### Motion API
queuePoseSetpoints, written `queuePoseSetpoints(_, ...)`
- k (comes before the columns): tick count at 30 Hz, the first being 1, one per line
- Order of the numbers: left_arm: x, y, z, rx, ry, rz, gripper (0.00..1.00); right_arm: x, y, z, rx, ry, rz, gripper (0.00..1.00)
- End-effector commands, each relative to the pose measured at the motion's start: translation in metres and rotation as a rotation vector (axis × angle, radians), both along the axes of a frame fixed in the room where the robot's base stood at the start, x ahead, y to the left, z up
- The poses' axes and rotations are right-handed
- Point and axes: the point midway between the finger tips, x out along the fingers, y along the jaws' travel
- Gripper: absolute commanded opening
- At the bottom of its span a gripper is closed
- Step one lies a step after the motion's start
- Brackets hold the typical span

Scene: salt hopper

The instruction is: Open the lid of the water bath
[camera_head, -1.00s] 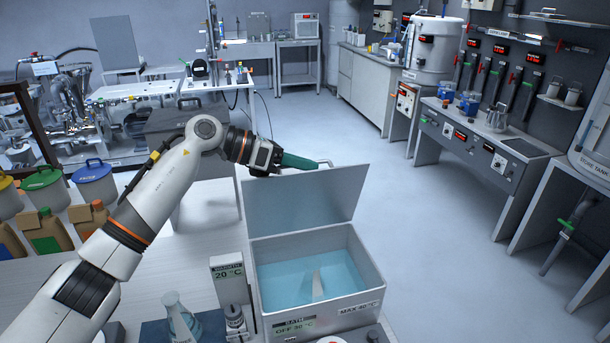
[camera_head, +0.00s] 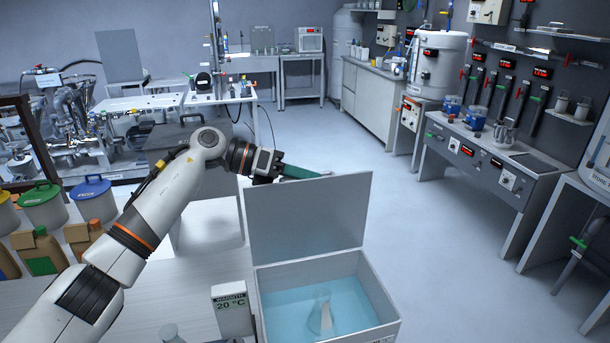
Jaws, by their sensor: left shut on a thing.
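The water bath (camera_head: 388,305) is a pale box of blue water at the bottom middle of the head view. Its grey lid (camera_head: 308,218) stands up, roughly upright, along the back edge, so the bath is open. A clear flask-like vessel (camera_head: 321,315) shows in the water. My left gripper (camera_head: 300,172) is at the top edge of the lid, on its far side. It is shut on the lid's green handle; the grip itself is partly hidden behind the lid. My right gripper is not in view.
A white temperature display (camera_head: 231,310) reading 20 °C stands left of the bath. Lidded buckets (camera_head: 94,198) and brown bottles (camera_head: 40,252) stand at the left. A bench with instruments (camera_head: 490,150) runs along the right, with clear floor (camera_head: 450,240) between.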

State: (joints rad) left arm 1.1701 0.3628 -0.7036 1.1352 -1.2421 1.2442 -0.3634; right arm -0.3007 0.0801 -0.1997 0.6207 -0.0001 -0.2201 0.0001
Motion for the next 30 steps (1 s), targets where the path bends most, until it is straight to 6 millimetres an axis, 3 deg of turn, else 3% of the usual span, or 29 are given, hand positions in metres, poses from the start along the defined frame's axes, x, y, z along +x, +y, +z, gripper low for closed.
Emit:
queuePoseSetpoints(3, 0.000, 0.000, -0.002, 0.002, 0.002, -0.001, 0.17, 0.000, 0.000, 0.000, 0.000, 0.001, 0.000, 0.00)
queuePoseSetpoints(14, 0.000, 0.007, 0.000, 0.001, -0.001, 0.001, 0.17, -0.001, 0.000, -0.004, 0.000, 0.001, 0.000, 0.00)
queuePoseSetpoints(30, -0.009, 0.101, 0.031, 0.002, 0.001, 0.002, 0.17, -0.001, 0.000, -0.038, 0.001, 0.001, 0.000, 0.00)
